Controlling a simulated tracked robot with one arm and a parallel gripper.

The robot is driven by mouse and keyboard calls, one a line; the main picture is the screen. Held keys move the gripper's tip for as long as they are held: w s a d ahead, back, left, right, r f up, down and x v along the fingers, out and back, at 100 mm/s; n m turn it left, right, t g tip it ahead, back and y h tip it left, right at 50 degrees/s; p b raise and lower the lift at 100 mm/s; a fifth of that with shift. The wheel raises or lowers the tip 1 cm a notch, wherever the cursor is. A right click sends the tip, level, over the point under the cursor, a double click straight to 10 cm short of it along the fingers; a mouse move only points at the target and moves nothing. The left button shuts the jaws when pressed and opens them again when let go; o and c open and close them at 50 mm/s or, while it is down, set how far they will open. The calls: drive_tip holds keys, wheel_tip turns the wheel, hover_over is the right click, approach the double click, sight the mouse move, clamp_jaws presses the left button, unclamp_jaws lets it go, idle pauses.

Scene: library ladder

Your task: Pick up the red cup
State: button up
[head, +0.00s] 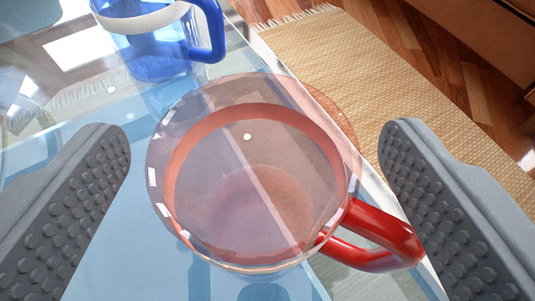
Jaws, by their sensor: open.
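The red cup (255,185) is see-through with a clear rim and a solid red handle (375,240) that points to the lower right. It stands upright on a glass table, and it looks empty. My gripper (255,145) is open, with one grey studded finger on the left and one on the right. The cup's rim lies between the two fingers, with a gap on the left. The right finger is close to the handle in the picture; I cannot tell whether they touch.
A blue see-through cup (155,40) with a blue handle stands on the glass table (100,200) behind the red cup. The table's edge runs down to the right of the red cup. A woven rug (360,80) lies on the wooden floor beyond, with brown furniture at the top right.

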drive_tip(key=shift+x, duration=1.1)
drive_tip(key=shift+r, duration=0.1)
drive_tip(key=c, duration=1.2)
drive_tip(key=shift+o, duration=0.2)
